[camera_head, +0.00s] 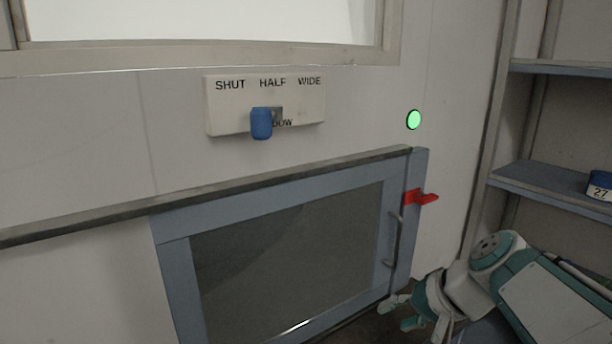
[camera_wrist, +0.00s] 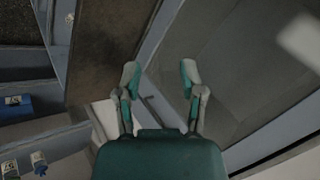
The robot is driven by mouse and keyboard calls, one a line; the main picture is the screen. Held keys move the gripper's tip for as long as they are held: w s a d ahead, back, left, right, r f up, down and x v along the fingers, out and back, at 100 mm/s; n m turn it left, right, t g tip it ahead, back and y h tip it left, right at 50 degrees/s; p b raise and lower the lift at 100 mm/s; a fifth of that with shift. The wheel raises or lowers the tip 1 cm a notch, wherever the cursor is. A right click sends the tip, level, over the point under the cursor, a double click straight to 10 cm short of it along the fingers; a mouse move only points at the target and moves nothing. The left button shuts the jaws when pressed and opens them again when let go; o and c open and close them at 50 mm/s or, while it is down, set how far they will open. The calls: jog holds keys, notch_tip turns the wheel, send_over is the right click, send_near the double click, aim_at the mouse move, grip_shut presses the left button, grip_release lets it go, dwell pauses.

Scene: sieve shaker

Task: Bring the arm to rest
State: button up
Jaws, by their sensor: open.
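My arm shows at the lower right of the head view, folded low beside the blue-framed door. My gripper (camera_head: 402,314) is near the lower right corner of the door, with its fingers apart. In the wrist view my gripper (camera_wrist: 158,78) is open and holds nothing between its two fingertips. I cannot tell whether a finger touches the door frame.
The blue-framed door (camera_head: 172,268) has a dark pane and a red latch (camera_head: 421,197). Above it are a blue lever (camera_head: 261,124) on a SHUT/HALF/WIDE plate (camera_head: 228,115) and a green light (camera_head: 413,119). Shelves (camera_head: 548,180) at right hold a blue container (camera_head: 600,184).

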jog(key=s+f+n+h, duration=0.2)
jog(key=s, duration=0.4)
jog(key=s+f+n+h, duration=0.2)
jog(key=s+f+h, duration=0.1)
jog(key=s, duration=0.4)
jog(key=shift+s+d+f+h, duration=0.15)
jog(key=shift+s+d+h, duration=0.1)
jog(key=shift+d+h, duration=0.1)
